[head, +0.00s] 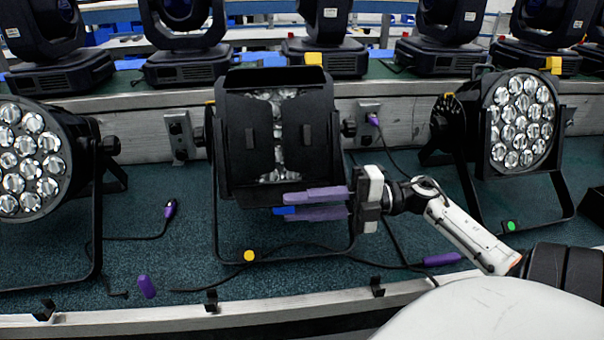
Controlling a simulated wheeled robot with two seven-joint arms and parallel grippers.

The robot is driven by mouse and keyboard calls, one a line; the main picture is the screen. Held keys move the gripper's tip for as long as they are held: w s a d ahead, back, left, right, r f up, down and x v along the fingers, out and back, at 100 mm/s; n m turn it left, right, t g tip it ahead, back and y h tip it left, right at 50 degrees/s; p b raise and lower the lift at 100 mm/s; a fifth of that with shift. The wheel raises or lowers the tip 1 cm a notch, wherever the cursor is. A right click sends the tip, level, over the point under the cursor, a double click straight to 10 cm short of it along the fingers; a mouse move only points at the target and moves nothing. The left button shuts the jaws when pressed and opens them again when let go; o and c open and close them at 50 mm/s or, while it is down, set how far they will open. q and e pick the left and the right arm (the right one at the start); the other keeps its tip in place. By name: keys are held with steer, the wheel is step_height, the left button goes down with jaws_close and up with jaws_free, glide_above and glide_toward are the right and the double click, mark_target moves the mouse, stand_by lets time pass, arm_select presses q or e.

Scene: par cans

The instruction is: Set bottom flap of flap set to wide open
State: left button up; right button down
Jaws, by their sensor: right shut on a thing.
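The flap set is on the middle par can, with its black left flap (249,130) and right flap (308,128) partly covering the lenses (279,156). The top flap (272,78) is along the upper edge. The bottom flap (252,194) is a dark panel along the lower edge, partly hidden by my fingers. My right gripper (312,203) comes in from the right, with its purple fingers one above the other. It is shut at the bottom flap's right part, where a small blue piece (284,210) shows at the fingers. My left gripper is out of view.
Par cans stand at left (32,158) and right (520,122). The middle can's yoke (214,225) surrounds the flaps. Cables and purple connectors (146,287) lie on the teal floor (150,195). A grey ledge (130,112) with moving-head lights runs behind.

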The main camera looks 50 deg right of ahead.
steer(key=shift+f, duration=0.15)
steer(key=c, duration=1.6)
jaws_free()
steer(key=shift+c, duration=0.2)
steer(key=v, duration=1)
steer(key=shift+s+d, duration=0.1)
